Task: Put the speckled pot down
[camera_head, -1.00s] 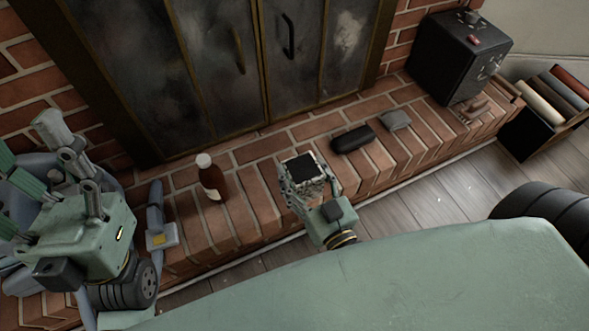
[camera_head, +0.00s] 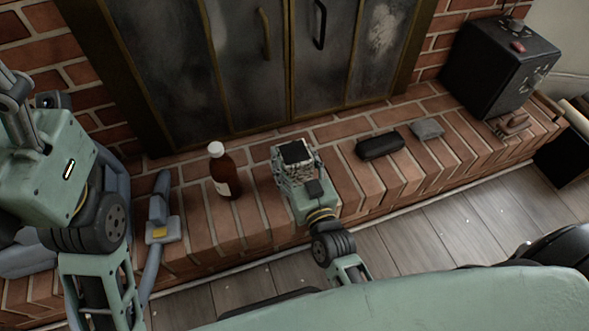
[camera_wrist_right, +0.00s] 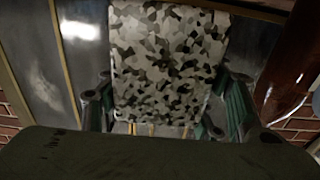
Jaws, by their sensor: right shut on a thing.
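The speckled pot (camera_head: 296,154) is a square pot with a mottled black, grey and cream side and a dark top. My right gripper (camera_head: 294,171) is shut on it, over the brick hearth in front of the fireplace doors. In the right wrist view the pot (camera_wrist_right: 165,65) fills the middle, between the green and black fingers (camera_wrist_right: 166,112). I cannot tell whether its base touches the bricks. My left arm shows at the left edge of the head view, but its fingertips cannot be made out.
The brick hearth (camera_head: 258,215) carries a brown bottle (camera_head: 223,172) left of the pot. A black case (camera_head: 380,146) and a grey block (camera_head: 427,129) lie to its right. A black box (camera_head: 498,65) stands at far right. A grey-blue vacuum cleaner (camera_head: 160,222) is at left.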

